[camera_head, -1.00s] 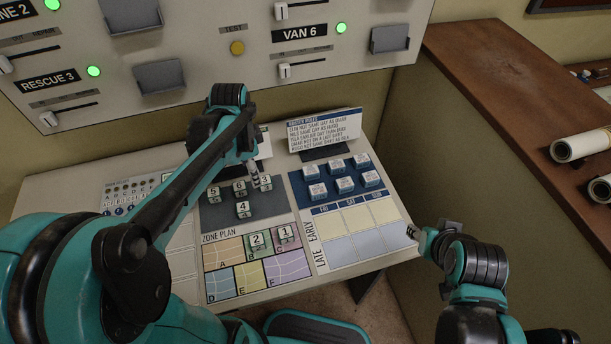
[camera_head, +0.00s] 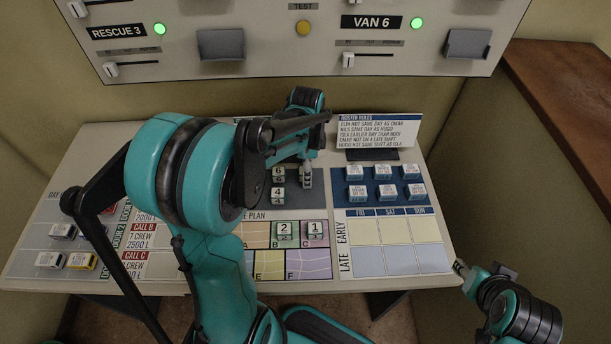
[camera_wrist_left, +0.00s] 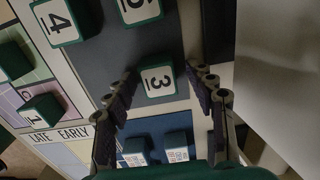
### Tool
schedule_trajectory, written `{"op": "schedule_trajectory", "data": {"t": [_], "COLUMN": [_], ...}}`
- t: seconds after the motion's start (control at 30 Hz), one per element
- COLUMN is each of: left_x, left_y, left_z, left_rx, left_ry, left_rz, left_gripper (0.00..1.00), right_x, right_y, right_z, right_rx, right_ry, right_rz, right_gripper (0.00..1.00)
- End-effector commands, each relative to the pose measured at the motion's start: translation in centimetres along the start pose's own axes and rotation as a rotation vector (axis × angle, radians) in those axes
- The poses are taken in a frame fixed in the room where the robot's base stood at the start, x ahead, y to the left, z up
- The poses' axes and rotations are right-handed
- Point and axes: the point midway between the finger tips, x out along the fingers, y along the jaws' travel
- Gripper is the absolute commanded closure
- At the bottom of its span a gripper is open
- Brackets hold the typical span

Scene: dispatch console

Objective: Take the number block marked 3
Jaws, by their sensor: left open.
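The number block marked 3 (camera_wrist_left: 157,82) is a green block with a white top, on the dark grey pad (camera_wrist_left: 115,50) in the left wrist view. My left gripper (camera_wrist_left: 161,75) is open, with one finger on each side of this block; I cannot tell if they touch it. My right gripper (camera_head: 460,268) is off the desk's right front corner, too small to read.
Blocks 2 (camera_head: 284,231) and 1 (camera_head: 314,229) are on the zone plan (camera_head: 268,265). Several name blocks (camera_head: 384,182) stand on a blue pad to the right. A rules card (camera_head: 380,131) stands behind it. The shift grid (camera_head: 395,245) is empty.

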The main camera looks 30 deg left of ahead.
Motion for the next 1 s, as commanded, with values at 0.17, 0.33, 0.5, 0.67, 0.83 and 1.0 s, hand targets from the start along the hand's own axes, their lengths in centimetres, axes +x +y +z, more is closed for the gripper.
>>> {"op": "schedule_trajectory", "data": {"t": [0.17,0.33,0.5,0.67,0.83,1.0], "left_x": [-0.2,-0.2,-0.2,-0.4,-2.0,-5.1], "left_y": [0.0,0.0,0.0,0.0,0.0,0.4], "left_z": [0.0,0.0,0.0,0.0,0.0,-0.3], "left_rx": [0.0,0.0,0.0,0.0,0.0,0.003], "left_ry": [0.0,0.0,0.0,0.0,0.0,0.0], "left_rz": [0.0,0.0,0.0,0.0,0.0,0.0], "left_gripper": [0.63,0.92,0.92,0.92,0.92,0.92], "right_x": [-0.1,-0.1,-0.1,-0.2,-1.0,-2.3], "right_y": [0.0,0.0,0.0,0.0,0.0,0.0], "right_z": [-0.1,-0.1,-0.1,-0.2,-0.7,-1.7], "right_rx": [0.0,0.0,0.0,0.0,0.0,0.0], "right_ry": [0.0,0.0,0.0,0.0,0.0,0.0], "right_rz": [0.0,0.0,0.0,0.0,0.0,0.0], "right_gripper": [0.6,0.6,0.6,0.6,0.6,0.6]}}
